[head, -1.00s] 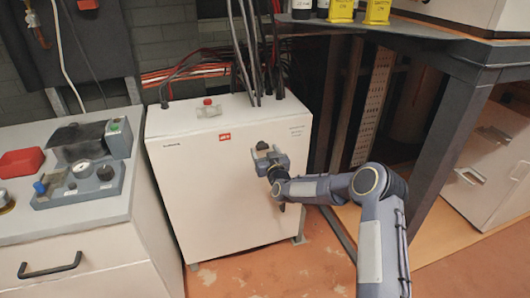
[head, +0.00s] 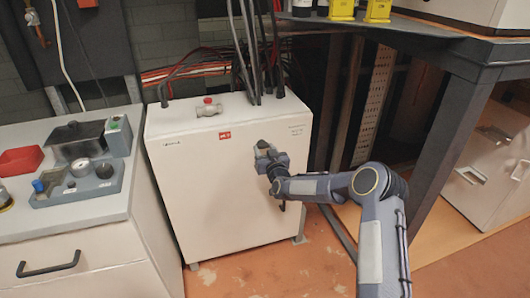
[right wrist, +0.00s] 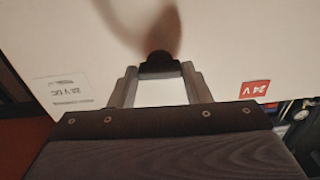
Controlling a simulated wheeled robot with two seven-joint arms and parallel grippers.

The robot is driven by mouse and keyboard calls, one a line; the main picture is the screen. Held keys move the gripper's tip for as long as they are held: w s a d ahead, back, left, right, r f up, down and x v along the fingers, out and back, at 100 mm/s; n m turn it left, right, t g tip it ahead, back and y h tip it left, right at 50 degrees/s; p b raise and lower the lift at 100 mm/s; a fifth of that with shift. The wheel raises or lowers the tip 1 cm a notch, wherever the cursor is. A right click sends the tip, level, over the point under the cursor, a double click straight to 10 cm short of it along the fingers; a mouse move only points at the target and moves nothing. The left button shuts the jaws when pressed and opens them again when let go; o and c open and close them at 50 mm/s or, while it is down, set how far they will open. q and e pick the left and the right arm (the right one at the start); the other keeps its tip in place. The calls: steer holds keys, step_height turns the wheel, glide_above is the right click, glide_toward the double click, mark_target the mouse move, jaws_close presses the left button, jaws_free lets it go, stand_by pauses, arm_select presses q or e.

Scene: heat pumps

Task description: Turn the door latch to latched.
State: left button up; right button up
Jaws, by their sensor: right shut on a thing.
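The white cabinet (head: 215,185) stands in the middle of the head view, with its door face toward me. A small dark latch knob (right wrist: 160,62) is on that face, seen in the right wrist view between my fingertips. My right gripper (head: 264,152) is at the upper right of the door, shut on the latch. The gripper (right wrist: 160,70) also shows in the right wrist view, with a finger on each side of the knob. The gripper hides much of the latch, and I cannot tell its exact angle. My left gripper is not in view.
A red-handled valve (head: 208,106) and dark cables (head: 245,55) are on the cabinet top. A counter (head: 55,215) with a red tray (head: 20,160) and a grey control fixture (head: 85,180) stands at left. A dark table frame (head: 440,150) is at right.

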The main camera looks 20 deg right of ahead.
steer(key=m+b, duration=1.5)
steer(key=b, duration=0.3)
steer(key=shift+f, duration=0.15)
steer(key=shift+m+b, duration=0.8)
steer(key=shift+m, duration=0.4)
steer(key=o, duration=1)
steer(key=shift+s, duration=0.1)
steer(key=s, duration=0.7)
steer(key=shift+s+d, duration=0.15)
steer(key=shift+s, duration=0.15)
